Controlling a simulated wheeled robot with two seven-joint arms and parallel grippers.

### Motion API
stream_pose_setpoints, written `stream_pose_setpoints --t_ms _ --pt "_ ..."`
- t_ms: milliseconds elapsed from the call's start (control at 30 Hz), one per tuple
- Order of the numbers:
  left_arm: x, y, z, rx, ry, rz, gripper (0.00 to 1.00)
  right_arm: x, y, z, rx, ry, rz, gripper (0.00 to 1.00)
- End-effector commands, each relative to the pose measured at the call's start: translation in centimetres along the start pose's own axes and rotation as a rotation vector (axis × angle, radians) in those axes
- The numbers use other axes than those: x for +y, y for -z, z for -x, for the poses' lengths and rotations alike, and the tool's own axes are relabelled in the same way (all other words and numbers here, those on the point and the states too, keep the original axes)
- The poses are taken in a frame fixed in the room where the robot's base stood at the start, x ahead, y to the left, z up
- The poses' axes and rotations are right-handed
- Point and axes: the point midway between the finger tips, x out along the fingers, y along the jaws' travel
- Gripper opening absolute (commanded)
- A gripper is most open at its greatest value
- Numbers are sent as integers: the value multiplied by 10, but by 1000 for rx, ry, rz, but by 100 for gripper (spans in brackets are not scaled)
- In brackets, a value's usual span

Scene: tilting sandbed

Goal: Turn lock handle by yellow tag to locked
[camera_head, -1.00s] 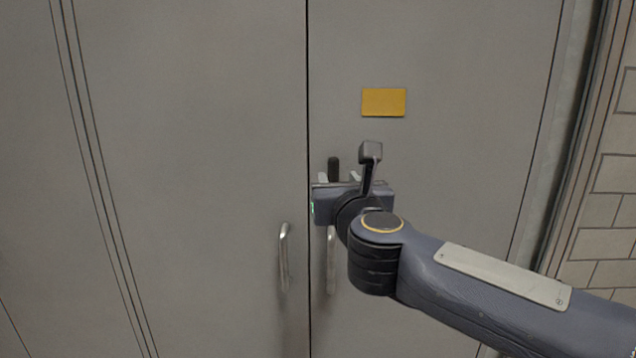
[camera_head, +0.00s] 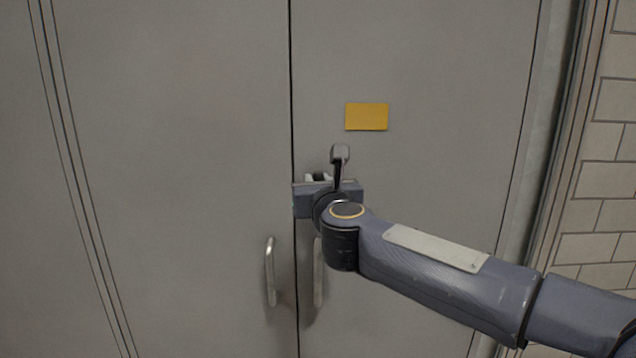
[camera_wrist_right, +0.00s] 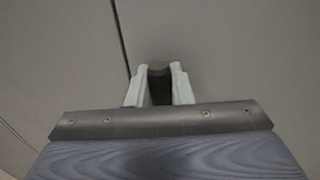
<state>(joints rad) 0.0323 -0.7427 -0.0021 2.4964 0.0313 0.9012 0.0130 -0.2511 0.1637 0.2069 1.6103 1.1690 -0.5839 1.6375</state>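The yellow tag (camera_head: 367,117) is on the right door of a grey cabinet. Below it and to the left is the dark lock handle (camera_head: 319,177), mostly hidden by my right gripper (camera_head: 320,179). In the right wrist view the dark handle (camera_wrist_right: 159,83) stands between the two pale fingers (camera_wrist_right: 160,88), which lie close against both its sides. The gripper looks shut on it. The lock's base is hidden, and its exact angle is hard to tell. My left gripper is not in view.
Two metal pull handles sit below the lock, one on the left door (camera_head: 270,272) and one on the right door (camera_head: 318,272), the latter partly behind my arm. A door frame and tiled wall (camera_head: 604,180) stand at the right.

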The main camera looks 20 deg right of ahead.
Motion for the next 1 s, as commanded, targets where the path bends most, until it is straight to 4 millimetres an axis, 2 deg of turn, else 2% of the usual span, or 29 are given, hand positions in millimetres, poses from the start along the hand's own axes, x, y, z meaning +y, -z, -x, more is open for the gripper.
stream_pose_setpoints --t_ms 33,100,467,667,1000 --pt "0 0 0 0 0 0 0 0 0 0 0 0 0 9" --pt "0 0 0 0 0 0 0 0 0 0 0 0 0 0" --pt "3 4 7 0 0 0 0 1 -2 0 11 0 51 0" --pt "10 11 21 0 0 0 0 3 -4 0 34 0 167 0" --pt "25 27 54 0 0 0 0 9 -4 -1 96 -2 472 0"
